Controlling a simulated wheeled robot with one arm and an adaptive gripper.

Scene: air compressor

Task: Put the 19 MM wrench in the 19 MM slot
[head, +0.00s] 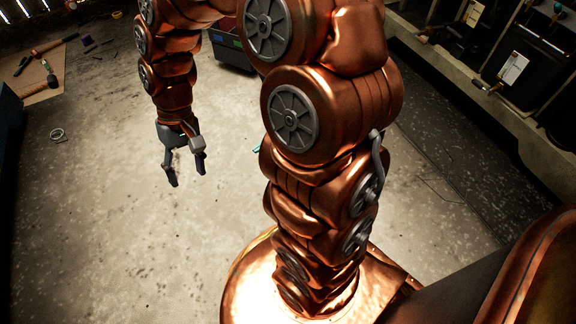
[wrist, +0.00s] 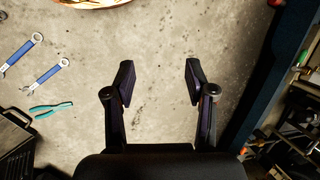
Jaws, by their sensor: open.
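Two blue-handled wrenches lie on the floor at the left of the wrist view: an upper wrench (wrist: 22,52) and a lower wrench (wrist: 46,75). Their size marks are too small to read, so I cannot tell which is the 19 MM one. No slot marked 19 MM can be made out in either view. My gripper (head: 188,182) hangs over bare floor in the head view. In the wrist view my gripper (wrist: 160,78) is open with nothing between its fingers, and both wrenches are well to its left. In the head view I cannot make out the wrenches.
Teal pliers (wrist: 50,108) lie below the wrenches, near a dark box (wrist: 14,135). A dark bin (head: 228,50) stands at the back in the head view. A mat with tools (head: 42,72) is at the far left. A blue edge (wrist: 268,75) bounds the wrist view's right.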

